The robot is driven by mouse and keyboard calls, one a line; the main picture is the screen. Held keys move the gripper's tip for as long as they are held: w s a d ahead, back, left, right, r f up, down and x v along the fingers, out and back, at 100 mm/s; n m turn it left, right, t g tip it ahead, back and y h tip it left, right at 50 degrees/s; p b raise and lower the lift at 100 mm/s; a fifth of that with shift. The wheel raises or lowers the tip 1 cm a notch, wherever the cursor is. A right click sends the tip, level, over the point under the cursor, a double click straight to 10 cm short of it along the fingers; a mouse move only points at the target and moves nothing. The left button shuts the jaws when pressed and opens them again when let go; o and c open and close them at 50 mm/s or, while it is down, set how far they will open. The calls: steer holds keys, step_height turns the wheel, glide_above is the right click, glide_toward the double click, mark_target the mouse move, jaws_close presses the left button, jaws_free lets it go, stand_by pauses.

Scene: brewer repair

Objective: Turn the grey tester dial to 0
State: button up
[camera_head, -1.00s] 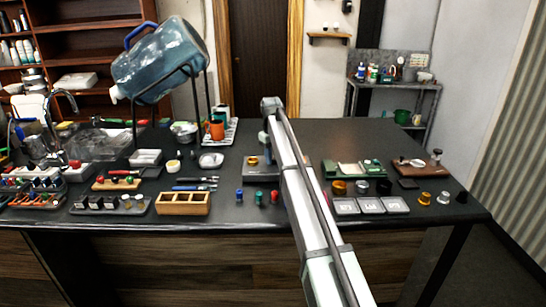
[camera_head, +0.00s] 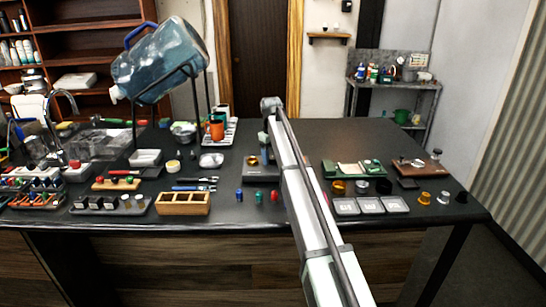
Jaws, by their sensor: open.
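My arm reaches in from the bottom right, and its end hangs down over the bench. My gripper (camera_head: 265,143) is small here and partly behind my arm; it is open, with nothing seen in it. Just below and in front of it sits a low dark grey box (camera_head: 256,175) with a brass-coloured round part (camera_head: 252,160) on top. This may be the tester; my arm covers its right side. The grey dial and its marks are too small or hidden to read. I cannot tell whether the fingers touch anything.
Small blue, green and red pieces (camera_head: 259,197) stand in front of the box. A wooden divided tray (camera_head: 184,211) is to the left. Right of my arm are a green fixture (camera_head: 345,171), grey labelled tiles (camera_head: 371,205) and a brown board (camera_head: 412,168). The back right bench is clear.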

mark_target(272, 159)
steer(key=shift+r, duration=0.1)
step_height(272, 159, up, 14)
steer(key=shift+s+a+f, duration=0.15)
steer(key=shift+a+f, duration=0.05)
steer(key=shift+a, duration=0.05)
stand_by(0.5)
